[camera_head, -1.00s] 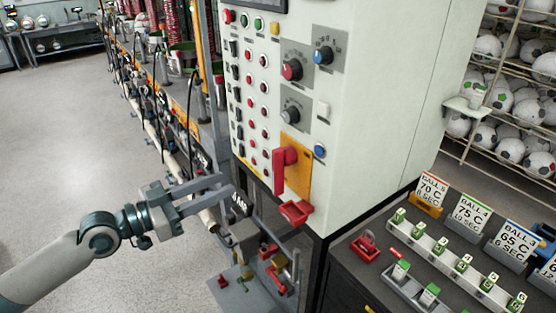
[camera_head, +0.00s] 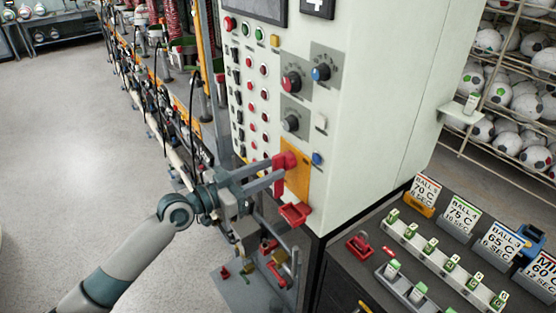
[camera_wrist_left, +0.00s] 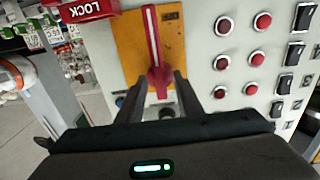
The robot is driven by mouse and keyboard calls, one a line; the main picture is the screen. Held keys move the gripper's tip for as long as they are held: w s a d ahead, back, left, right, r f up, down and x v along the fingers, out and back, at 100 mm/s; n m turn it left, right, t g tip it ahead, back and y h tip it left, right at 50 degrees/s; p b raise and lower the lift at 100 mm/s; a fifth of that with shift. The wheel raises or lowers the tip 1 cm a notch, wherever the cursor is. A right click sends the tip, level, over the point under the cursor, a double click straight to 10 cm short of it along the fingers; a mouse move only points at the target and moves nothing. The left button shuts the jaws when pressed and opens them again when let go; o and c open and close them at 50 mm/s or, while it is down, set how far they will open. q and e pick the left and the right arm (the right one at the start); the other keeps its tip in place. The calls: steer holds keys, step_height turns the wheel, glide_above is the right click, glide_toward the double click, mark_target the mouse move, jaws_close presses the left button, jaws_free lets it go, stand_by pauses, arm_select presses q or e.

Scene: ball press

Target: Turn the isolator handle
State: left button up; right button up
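The red isolator handle (camera_head: 286,160) is mounted on an orange plate (camera_head: 299,170) low on the cabinet's front and hangs down. In the left wrist view, which is upside down, the handle (camera_wrist_left: 153,40) runs along the orange plate (camera_wrist_left: 177,40). My left gripper (camera_head: 277,172) is at the handle, partly covering it in the head view. In the left wrist view its two fingers (camera_wrist_left: 160,82) are apart, one on each side of the handle's round hub end, with small gaps; contact is unclear. My right gripper is not in view.
A red lock bracket (camera_head: 295,213) sticks out just below the plate, and its LOCK label (camera_wrist_left: 88,10) shows in the left wrist view. Knobs (camera_head: 291,82) and buttons are above. A dark bench (camera_head: 345,267) with labelled racks stands at right. Open floor lies at left.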

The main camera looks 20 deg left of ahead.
mark_target(273, 168)
arm_select(q)
steer(key=shift+p+x, duration=0.4)
steer(key=shift+x, duration=1.25)
steer(key=shift+c, duration=0.4)
jaws_close()
